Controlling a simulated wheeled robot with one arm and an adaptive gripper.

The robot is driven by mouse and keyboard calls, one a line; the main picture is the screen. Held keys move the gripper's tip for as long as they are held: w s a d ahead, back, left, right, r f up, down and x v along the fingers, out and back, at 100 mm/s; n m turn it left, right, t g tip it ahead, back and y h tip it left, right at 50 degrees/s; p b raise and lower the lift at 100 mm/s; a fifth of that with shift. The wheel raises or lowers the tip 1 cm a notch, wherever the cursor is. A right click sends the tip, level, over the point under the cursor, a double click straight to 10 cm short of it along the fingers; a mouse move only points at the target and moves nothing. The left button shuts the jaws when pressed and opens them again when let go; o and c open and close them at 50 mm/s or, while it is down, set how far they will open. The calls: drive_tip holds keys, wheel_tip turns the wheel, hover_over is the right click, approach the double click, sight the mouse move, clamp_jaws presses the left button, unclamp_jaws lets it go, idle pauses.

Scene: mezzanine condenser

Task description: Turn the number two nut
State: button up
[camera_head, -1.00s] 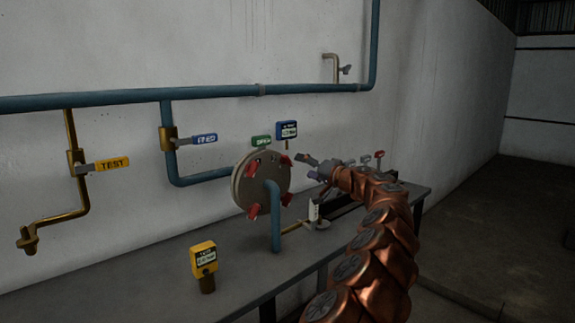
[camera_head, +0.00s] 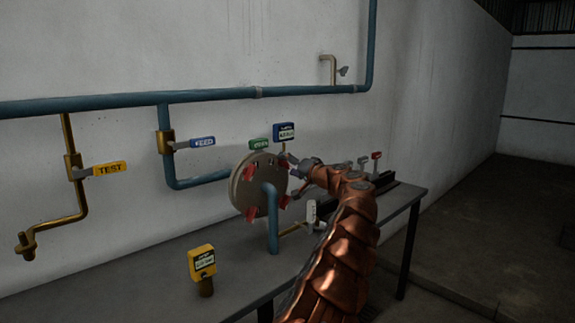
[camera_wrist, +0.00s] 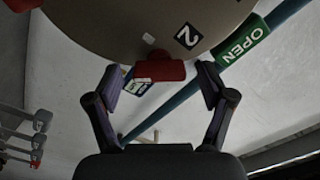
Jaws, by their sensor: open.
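The round grey-brown flange plate (camera_head: 243,187) stands upright on the bench, with several red nuts around its rim. In the wrist view, a black label with a white 2 (camera_wrist: 188,36) is on the plate (camera_wrist: 110,25). The red nut (camera_wrist: 158,71) nearest that label is at the plate's edge, between my spread fingertips. My gripper (camera_wrist: 160,82) is open, with a visible gap between each finger and this nut. In the head view, my gripper (camera_head: 291,167) reaches the plate's upper right side, and partly hides the nut there.
Another red nut (camera_wrist: 22,4) shows at the wrist view's top left. A green OPEN tag (camera_wrist: 243,43) is right of the plate. A blue pipe (camera_head: 272,220) rises before the plate.

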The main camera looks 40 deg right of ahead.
drive_tip(key=shift+w, duration=0.25)
drive_tip(key=shift+c, duration=0.4)
drive_tip(key=c, duration=1.1)
drive_tip(key=shift+m, duration=0.4)
drive_tip(key=shift+d+m+p, duration=0.1)
drive_tip(key=shift+m+p, duration=4)
drive_tip(key=shift+m, duration=2.5)
